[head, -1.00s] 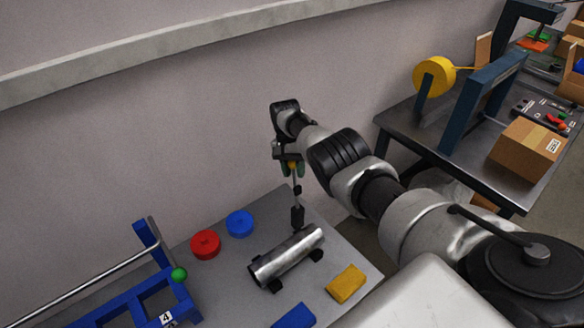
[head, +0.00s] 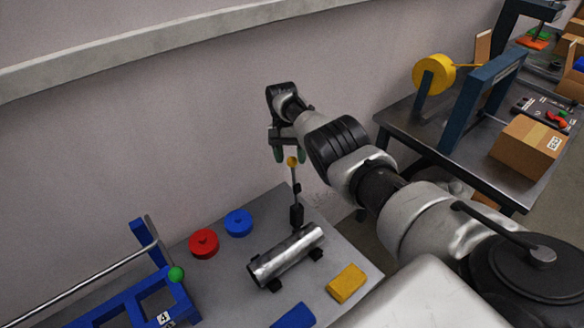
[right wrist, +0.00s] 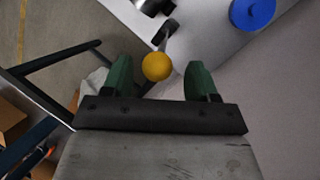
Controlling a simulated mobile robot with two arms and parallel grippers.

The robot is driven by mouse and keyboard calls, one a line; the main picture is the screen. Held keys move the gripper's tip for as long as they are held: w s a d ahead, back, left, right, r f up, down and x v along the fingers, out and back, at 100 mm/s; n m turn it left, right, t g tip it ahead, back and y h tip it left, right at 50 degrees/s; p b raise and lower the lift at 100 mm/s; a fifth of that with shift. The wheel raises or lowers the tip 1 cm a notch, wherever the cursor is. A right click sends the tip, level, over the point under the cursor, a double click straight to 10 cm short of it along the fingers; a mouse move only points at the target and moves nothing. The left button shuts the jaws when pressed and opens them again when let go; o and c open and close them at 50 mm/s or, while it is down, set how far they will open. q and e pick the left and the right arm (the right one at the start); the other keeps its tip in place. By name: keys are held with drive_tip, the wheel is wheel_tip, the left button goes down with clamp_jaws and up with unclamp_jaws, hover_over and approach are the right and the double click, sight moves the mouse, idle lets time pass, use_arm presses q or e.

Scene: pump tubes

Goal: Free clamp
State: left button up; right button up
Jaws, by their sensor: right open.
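The clamp's lever (head: 294,182) stands upright with a yellow knob (head: 292,161) on top and a black lower part at the far end of a silver tube (head: 287,255). The tube lies in black supports on the grey table. My right gripper (head: 290,154) is open and empty just above the knob. In the right wrist view the yellow knob (right wrist: 156,67) appears between the two green fingertips (right wrist: 158,72), with a gap on both sides. My left gripper is not in view.
A red disc (head: 204,243), a blue disc (head: 238,222), a yellow block (head: 346,284) and a blue block (head: 294,317) lie around the tube. A blue frame (head: 125,303) stands at the left. The wall is close behind the table.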

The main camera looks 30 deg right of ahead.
drive_tip(key=b+v, duration=0.2)
drive_tip(key=v, duration=0.2)
drive_tip(key=shift+f, duration=0.15)
idle(0.4)
